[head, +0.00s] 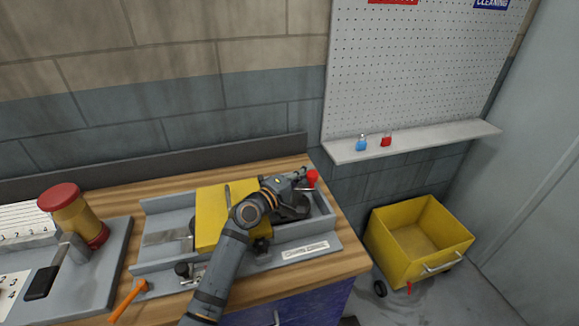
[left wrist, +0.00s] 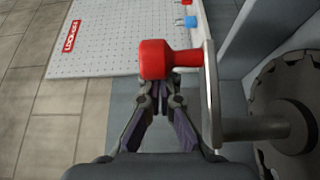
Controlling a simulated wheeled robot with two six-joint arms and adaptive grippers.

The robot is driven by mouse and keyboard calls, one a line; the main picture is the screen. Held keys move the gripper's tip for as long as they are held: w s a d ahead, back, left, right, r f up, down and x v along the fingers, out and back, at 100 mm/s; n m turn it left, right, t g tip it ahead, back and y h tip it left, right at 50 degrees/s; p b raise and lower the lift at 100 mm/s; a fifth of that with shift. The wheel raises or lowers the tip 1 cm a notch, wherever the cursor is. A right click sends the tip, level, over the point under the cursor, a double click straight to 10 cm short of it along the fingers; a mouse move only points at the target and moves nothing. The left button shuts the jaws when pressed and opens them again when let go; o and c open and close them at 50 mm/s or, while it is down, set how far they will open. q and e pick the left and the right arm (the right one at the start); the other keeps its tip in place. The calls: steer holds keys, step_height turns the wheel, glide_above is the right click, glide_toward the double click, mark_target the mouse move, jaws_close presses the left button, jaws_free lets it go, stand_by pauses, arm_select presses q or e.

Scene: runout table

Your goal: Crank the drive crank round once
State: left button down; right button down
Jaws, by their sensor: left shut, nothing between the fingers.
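The drive crank has a red knob (head: 312,177) at the right end of the grey machine (head: 158,222) on the wooden bench. In the left wrist view the red knob (left wrist: 170,59) sits on a grey crank arm (left wrist: 211,95), with a shaft leading to a dark toothed wheel (left wrist: 285,110). My left gripper (head: 300,176) reaches over the machine to the knob. Its fingers (left wrist: 171,84) are shut with nothing between them, and their tips are right at the knob; I cannot tell whether they touch it. My right gripper is not in view.
A yellow cover (head: 212,215) stands on the machine under my left arm. An orange-handled tool (head: 127,300) lies at its left. A red-capped yellow canister (head: 74,213) stands farther left. A yellow bin (head: 420,240) is on the floor at right. A shelf (head: 410,141) holds two small padlocks.

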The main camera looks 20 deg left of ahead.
arm_select(q)
steer(key=v, duration=1.2)
